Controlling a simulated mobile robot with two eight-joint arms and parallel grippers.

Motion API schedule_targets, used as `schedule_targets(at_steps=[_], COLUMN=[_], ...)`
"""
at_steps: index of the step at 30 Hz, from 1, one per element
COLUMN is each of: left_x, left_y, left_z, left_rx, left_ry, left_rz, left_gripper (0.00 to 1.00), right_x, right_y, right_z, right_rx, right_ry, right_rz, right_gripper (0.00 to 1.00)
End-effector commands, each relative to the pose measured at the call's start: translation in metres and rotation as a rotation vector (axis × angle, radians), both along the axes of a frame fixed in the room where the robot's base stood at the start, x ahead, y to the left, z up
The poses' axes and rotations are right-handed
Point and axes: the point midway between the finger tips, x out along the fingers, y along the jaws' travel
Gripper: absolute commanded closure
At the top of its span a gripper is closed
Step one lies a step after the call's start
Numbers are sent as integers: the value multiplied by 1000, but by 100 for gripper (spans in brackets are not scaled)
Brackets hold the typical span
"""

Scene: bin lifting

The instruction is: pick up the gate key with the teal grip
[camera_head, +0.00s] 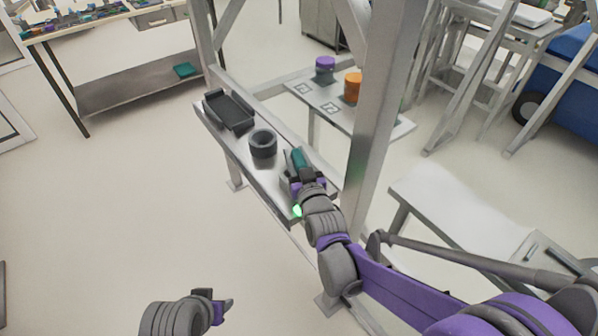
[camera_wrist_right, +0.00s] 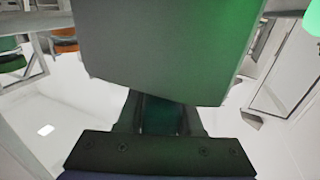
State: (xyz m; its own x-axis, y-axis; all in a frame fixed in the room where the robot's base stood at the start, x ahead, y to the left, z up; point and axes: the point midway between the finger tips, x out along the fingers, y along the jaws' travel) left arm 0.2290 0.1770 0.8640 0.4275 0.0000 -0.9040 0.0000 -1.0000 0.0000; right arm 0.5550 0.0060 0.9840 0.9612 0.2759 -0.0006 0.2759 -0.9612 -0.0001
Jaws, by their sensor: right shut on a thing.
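The gate key with the teal grip (camera_head: 297,159) is at the near end of a narrow grey shelf (camera_head: 228,148) in the head view. My right gripper (camera_head: 301,178) is shut on it, and the fingers hide part of it. In the right wrist view a dark teal part (camera_wrist_right: 160,114) sits between the fingers. A large grey-green face above it fills the upper middle. I cannot tell whether the key is clear of the shelf. My left gripper (camera_head: 221,307) is low in the head view, away from the shelf; its opening is unclear.
A black ring-shaped part (camera_head: 263,144) and a black tray (camera_head: 229,110) stand farther along the shelf. A steel post (camera_head: 385,110) rises close right of my right gripper. Behind it, a panel (camera_head: 338,106) carries a purple knob (camera_head: 325,65) and an orange one (camera_head: 353,84).

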Motion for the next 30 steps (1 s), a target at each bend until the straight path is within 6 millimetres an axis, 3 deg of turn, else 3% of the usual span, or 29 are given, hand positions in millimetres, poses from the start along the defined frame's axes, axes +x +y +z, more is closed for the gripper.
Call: schedule_targets(at_steps=[16, 30], left_x=[0, 3], left_y=[0, 0], left_z=[1, 15], left_rx=[0, 0], left_ry=[0, -5], left_rz=[0, 0], left_gripper=[50, 50], right_x=[0, 0], right_y=[0, 0], right_z=[5, 88], right_rx=[0, 1], right_ry=[-1, -1], right_rz=[0, 0], right_gripper=[100, 100])
